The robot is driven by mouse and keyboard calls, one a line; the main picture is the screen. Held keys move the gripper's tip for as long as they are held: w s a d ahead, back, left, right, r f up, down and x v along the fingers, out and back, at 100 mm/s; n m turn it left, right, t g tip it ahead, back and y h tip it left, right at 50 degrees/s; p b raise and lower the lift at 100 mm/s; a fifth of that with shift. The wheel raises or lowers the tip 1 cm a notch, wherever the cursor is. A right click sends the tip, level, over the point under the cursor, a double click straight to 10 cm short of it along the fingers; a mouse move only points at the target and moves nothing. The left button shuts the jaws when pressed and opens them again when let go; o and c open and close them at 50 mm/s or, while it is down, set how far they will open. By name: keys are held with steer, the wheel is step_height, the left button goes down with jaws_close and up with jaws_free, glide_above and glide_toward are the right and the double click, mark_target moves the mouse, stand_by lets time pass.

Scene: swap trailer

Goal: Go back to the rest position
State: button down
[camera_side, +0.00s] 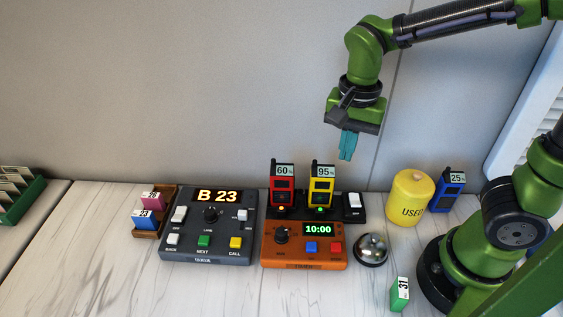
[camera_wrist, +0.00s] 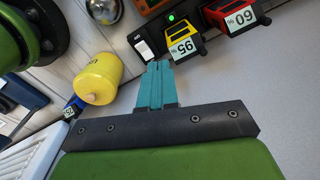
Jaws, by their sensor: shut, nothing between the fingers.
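My gripper (camera_side: 346,156) hangs in the air above the back of the table, with its teal fingers together and nothing between them. In the wrist view the fingers (camera_wrist: 155,82) also show pressed together and empty. In the side view a red radio (camera_side: 283,188) marked 60% and a yellow radio (camera_side: 321,188) marked 95% stand in a black charging base (camera_side: 300,211), below and left of my gripper. The gripper is well apart from them. A blue radio (camera_side: 450,194) marked 25 stands at the right behind the yellow cylinder (camera_side: 410,199).
A dark console (camera_side: 207,250) reading B 23, an orange timer box (camera_side: 304,263) reading 10:00, a silver bell (camera_side: 371,248) and a green block (camera_side: 400,295) marked 31 stand on the table. A wooden tray (camera_side: 170,205) holds pink and blue blocks. The air around my gripper is clear.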

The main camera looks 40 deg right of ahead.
steer(key=s+d+r+n+t+y, duration=0.1)
steer(key=s+d+r+n+t, duration=0.1)
steer(key=s+r+n+t, duration=0.2)
step_height(320, 180, up, 3)
steer(key=n+t, duration=0.2)
steer(key=n, duration=0.2)
steer(key=shift+s+d+f+n+t+y, duration=0.2)
steer(key=shift+s+d+n+t+y, duration=0.05)
steer(key=shift+s+n+t+y, duration=0.15)
stand_by(0.8)
